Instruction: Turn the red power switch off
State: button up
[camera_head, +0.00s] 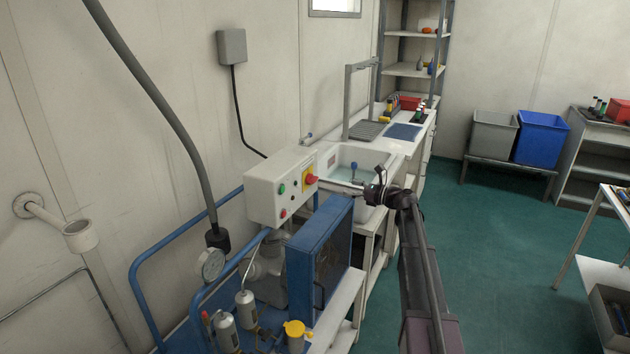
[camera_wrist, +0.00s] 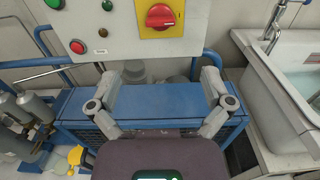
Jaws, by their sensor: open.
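The red power switch (camera_wrist: 160,16) is a rotary knob on a yellow plate (camera_wrist: 184,26), on the front of the pale control box. In the head view the red switch (camera_head: 311,179) shows at the box's right end. In the wrist view my gripper (camera_wrist: 162,80) has its two fingers spread wide, with nothing between them. The fingers are below the switch in the picture and apart from it. In the head view my gripper (camera_head: 377,192) is to the right of the control box, small and dark, and its fingers are hard to make out.
The control box (camera_head: 264,200) also has green and red buttons. A blue caged unit (camera_head: 318,250) stands below it. A white sink (camera_head: 350,165) is to the right. Blue pipes, a gauge (camera_head: 210,264) and metal cylinders are at the lower left.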

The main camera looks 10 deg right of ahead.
aim_at(316, 180)
jog(key=x, duration=1.3)
jog(key=shift+w+a, duration=0.2)
jog(key=c, duration=1.1)
